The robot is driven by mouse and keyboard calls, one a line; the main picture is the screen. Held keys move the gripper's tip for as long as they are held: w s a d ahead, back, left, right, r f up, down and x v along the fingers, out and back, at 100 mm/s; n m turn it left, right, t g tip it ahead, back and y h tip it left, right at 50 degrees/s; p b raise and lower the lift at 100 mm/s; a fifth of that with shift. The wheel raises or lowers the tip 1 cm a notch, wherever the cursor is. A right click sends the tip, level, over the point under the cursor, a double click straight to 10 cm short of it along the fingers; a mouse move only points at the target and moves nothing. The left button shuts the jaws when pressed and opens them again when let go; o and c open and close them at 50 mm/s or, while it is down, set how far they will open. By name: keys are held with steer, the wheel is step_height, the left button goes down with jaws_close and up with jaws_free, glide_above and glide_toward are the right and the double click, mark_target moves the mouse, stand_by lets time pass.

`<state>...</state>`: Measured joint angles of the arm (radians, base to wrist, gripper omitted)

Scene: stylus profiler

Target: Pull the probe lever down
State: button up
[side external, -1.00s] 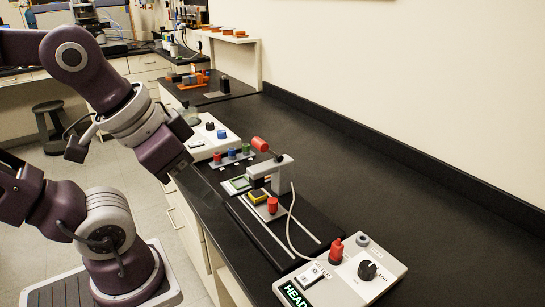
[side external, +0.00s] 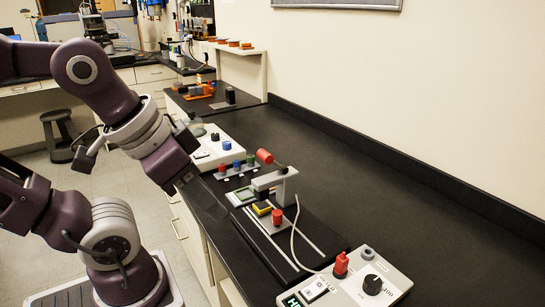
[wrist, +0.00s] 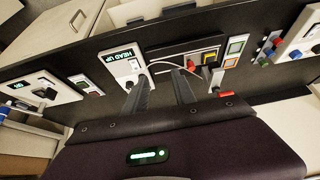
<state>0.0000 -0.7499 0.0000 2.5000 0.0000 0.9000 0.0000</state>
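The stylus profiler (side external: 276,180) is a grey bracket on a dark base on the black bench. Its lever has a dark stem and a red cylindrical handle (side external: 264,156), tilted up towards the left. In the wrist view the red handle (wrist: 227,94) is right of the fingers. A yellow-topped block (side external: 262,208) and a red knob (side external: 277,217) sit below the bracket. My gripper (wrist: 161,77) is open and empty, with its two fingers apart. In the side view it hangs left of the profiler, near the bench edge, not touching the lever.
A control box (side external: 357,284) with a red knob, black dial and display stands in front; the display reads HEAD UP in the wrist view (wrist: 122,54). A white cable runs between box and profiler. A coloured-knob strip (side external: 236,168) and another box (side external: 216,149) stand behind. The right bench is clear.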

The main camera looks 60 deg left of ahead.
steer(key=shift+o, duration=1.1)
steer(key=o, duration=0.4)
steer(key=w+a+r+g, duration=0.3)
steer(key=w+r, duration=0.1)
steer(key=w, duration=0.4)
steer(key=shift+a+r, duration=0.15)
steer(key=shift+a, duration=0.2)
steer(key=g, duration=0.7)
glide_toward(263, 160)
steer(key=f, duration=0.3)
steer(key=s+a+f, duration=0.1)
steer(key=shift+f, duration=0.25)
steer(key=x, duration=0.6)
steer(key=shift+s+f, duration=0.15)
steer(key=shift+f, duration=0.05)
steer(key=shift+s+f, duration=0.1)
steer(key=shift+f, duration=0.2)
steer(key=shift+c, duration=0.4)
